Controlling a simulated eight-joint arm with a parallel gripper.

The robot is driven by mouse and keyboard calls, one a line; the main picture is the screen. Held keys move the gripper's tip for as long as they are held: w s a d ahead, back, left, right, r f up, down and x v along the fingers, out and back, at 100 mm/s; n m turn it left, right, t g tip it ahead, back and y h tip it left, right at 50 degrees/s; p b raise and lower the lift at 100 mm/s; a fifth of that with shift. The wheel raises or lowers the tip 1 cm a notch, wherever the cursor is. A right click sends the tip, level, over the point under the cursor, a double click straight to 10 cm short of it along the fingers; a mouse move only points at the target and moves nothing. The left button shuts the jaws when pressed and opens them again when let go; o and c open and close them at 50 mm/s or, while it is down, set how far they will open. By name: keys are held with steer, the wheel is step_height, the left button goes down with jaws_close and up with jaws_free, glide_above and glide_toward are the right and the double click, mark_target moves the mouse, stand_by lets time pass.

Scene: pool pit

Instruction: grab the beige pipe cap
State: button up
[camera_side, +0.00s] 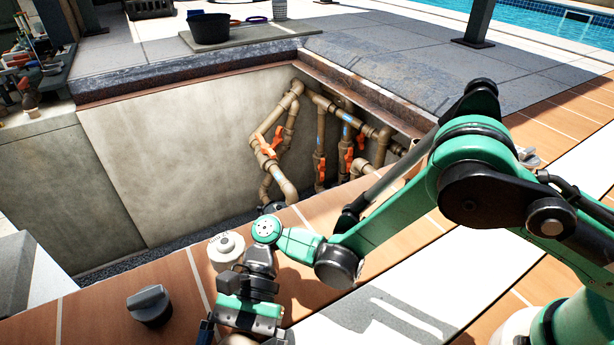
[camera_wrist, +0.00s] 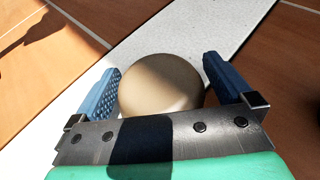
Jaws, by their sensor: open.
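The beige pipe cap (camera_wrist: 160,84) is a smooth, rounded disc in the wrist view, lying over a pale strip of the floor. My gripper (camera_wrist: 163,90) is open, with one blue ridged finger on each side of the cap. The left finger looks very close to the cap and a gap shows on the right; I cannot tell whether either touches. In the side view my gripper (camera_side: 238,332) points down at the bottom edge, and a sliver of the beige cap (camera_side: 237,341) shows below it. The rest is hidden or cut off.
A white cap with a knob (camera_side: 226,249) stands close behind my gripper. A dark grey cap (camera_side: 151,304) lies to the left on the tiles. Beyond the tiled edge is an open pit with beige pipes (camera_side: 287,187) and orange valve handles. A black tub (camera_side: 209,28) stands at the back.

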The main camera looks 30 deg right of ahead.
steer(key=c, duration=1.1)
steer(key=shift+c, duration=0.2)
steer(key=shift+r, duration=0.1)
